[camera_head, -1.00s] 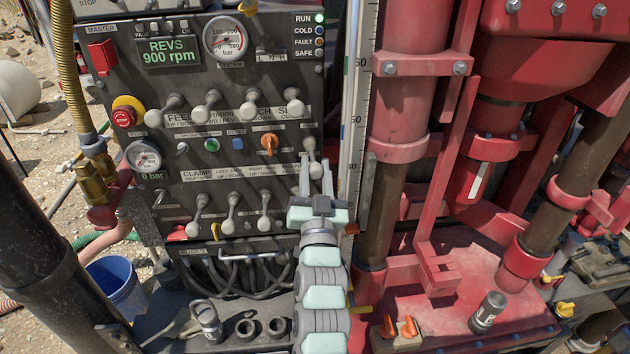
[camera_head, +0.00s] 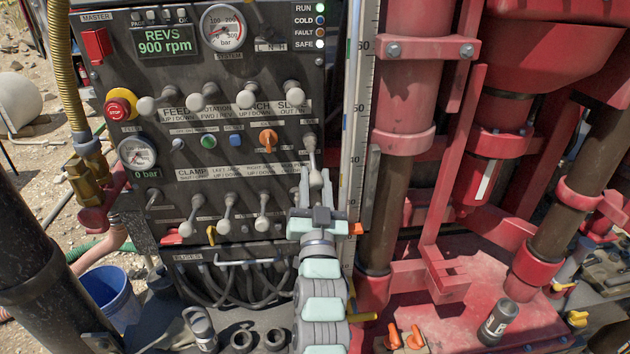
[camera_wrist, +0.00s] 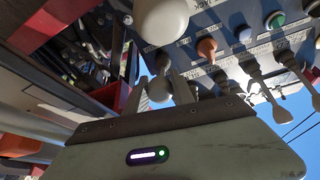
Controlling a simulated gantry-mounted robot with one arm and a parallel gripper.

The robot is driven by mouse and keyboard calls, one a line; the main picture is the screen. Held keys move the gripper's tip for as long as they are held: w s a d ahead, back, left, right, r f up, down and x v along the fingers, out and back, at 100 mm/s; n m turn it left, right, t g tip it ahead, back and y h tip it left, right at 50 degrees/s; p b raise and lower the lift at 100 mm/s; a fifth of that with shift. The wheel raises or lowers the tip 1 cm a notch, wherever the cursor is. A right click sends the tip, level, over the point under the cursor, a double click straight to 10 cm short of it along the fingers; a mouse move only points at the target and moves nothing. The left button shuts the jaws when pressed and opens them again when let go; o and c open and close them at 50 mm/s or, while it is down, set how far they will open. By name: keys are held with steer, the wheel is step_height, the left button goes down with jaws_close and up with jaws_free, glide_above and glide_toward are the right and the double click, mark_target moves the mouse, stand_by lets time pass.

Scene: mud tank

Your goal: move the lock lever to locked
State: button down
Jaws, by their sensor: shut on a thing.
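The lever at the right edge of the grey control panel (camera_head: 100,75) has a grey arm and a pale round knob (camera_head: 316,178); I take it as the lock lever, though its label is not readable. The lever hangs downward. My gripper (camera_head: 315,182) comes from below in the head view, with its two fingers on either side of the knob, shut on it. In the wrist view the grey knob (camera_wrist: 160,89) shows between the fingertips. The fingers hide part of the panel behind them.
Several similar levers stand left of it, in an upper row (camera_head: 247,98) and a lower row (camera_head: 226,205). An orange knob (camera_head: 268,139) is close on the left. A measuring scale (camera_head: 352,120) and red mast (camera_head: 405,90) rise close on the right. Hoses hang below the panel.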

steer(key=shift+f, duration=0.25)
steer(key=c, duration=1.4)
jaws_free()
steer(key=shift+o, duration=0.2)
steer(key=shift+r, duration=0.15)
steer(key=v, duration=1)
steer(key=shift+s+b, duration=0.4)
steer(key=shift+b, duration=0.05)
